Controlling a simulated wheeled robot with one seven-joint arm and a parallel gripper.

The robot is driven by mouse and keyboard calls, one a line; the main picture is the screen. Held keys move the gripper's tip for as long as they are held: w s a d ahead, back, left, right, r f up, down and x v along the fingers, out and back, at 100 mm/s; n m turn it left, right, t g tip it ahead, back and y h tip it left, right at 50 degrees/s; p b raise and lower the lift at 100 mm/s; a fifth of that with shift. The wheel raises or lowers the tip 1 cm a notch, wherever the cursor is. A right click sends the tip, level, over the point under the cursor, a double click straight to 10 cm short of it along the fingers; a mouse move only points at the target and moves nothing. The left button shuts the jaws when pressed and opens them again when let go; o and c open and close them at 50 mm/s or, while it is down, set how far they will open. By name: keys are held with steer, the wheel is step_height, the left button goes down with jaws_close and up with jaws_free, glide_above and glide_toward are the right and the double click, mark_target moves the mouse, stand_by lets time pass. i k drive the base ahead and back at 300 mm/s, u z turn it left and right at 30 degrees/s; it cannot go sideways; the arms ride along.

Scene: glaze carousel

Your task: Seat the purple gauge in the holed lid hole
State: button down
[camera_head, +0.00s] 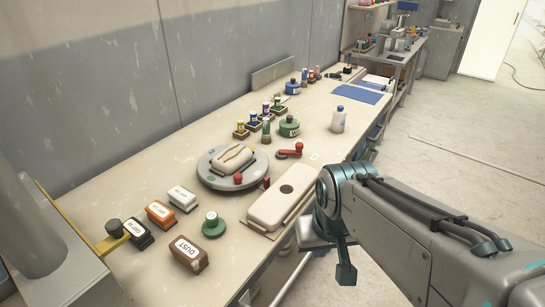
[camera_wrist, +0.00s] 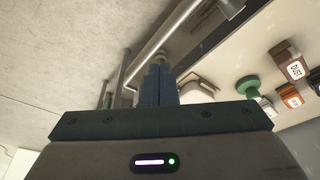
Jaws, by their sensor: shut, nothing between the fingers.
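The holed lid (camera_head: 268,211) is a long cream slab near the table's front edge, with a dark round hole showing empty. A small purple-topped piece, likely the purple gauge (camera_head: 266,108), stands in a row of colour-topped pieces in dark blocks further back; it is too small to make out well. My gripper (camera_head: 346,274) hangs beyond the table's front edge, to the right of the lid and apart from it. In the wrist view its fingers (camera_wrist: 158,84) are shut and empty. A cream piece, apparently the lid (camera_wrist: 196,88), shows partly behind them.
A grey round turntable (camera_head: 213,181) bears a cream piece, left of the lid. A red-handled lever (camera_head: 290,152), a green round knob (camera_head: 211,224), a brown DUST block (camera_head: 188,253) and a white bottle (camera_head: 338,119) stand around.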

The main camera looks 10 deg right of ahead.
mark_target(270, 209)
steer(key=z, duration=0.55)
steer(key=k, duration=0.75)
steer(key=z, duration=0.95)
steer(key=k, duration=0.5)
steer(key=z, duration=0.4)
steer(key=i, duration=1.5)
steer(key=u, duration=0.45)
steer(key=i, duration=1.55)
steer(key=u, duration=1.25)
steer(key=i, duration=0.95)
steer(key=u, duration=1.45)
steer(key=i, duration=0.45)
steer(key=u, duration=0.3)
